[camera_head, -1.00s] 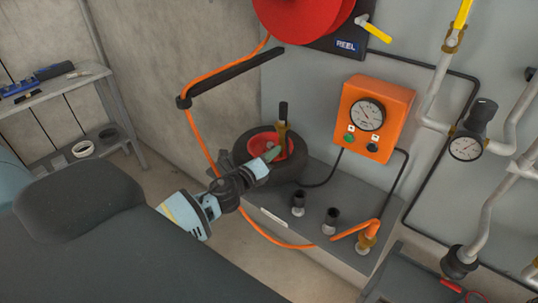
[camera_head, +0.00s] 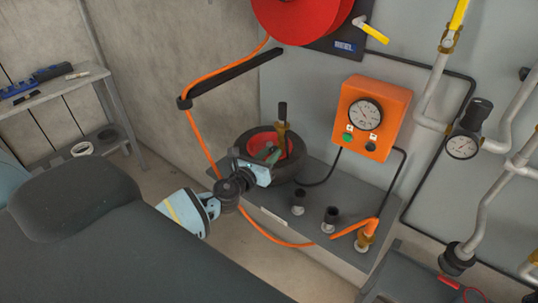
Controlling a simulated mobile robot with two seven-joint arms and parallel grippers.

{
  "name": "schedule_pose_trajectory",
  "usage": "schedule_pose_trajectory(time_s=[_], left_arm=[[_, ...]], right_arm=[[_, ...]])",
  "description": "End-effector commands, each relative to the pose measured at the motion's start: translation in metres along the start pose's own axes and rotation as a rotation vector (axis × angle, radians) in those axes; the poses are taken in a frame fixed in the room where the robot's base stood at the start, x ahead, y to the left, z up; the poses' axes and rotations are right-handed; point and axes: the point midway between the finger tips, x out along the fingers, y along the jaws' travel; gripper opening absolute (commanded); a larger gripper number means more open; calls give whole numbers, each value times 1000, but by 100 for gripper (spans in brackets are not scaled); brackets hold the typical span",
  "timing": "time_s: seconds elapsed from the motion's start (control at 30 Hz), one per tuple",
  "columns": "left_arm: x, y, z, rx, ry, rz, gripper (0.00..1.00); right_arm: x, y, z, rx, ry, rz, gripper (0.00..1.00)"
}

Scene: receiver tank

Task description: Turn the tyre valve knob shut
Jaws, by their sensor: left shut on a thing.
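The tyre (camera_head: 285,170) with a red rim (camera_head: 287,146) lies on the grey bench by the wall. A brass valve (camera_head: 282,133) with a dark upright top (camera_head: 283,110) stands at the tyre. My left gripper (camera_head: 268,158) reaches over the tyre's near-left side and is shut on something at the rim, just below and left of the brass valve. The gripper's own body hides most of what it holds; a green part shows between it and the red rim. I take the held thing to be the valve knob. My right gripper is not in view.
An orange box (camera_head: 373,118) with a gauge and buttons hangs on the wall. An orange hose (camera_head: 205,140) hangs left of the tyre. A red reel (camera_head: 300,18) is above. Pipes fill the right side.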

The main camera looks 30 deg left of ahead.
Motion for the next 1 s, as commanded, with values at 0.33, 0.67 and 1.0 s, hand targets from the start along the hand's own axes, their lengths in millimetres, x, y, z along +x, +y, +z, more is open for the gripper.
schedule_pose_trajectory(time_s=[0.33,0.67,1.0], left_arm=[[0,0,1,14,-3,0,4],[0,0,1,12,-2,0,48],[-5,1,-1,11,0,0,48]], right_arm=[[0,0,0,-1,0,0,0],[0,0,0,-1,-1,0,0],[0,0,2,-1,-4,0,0]])
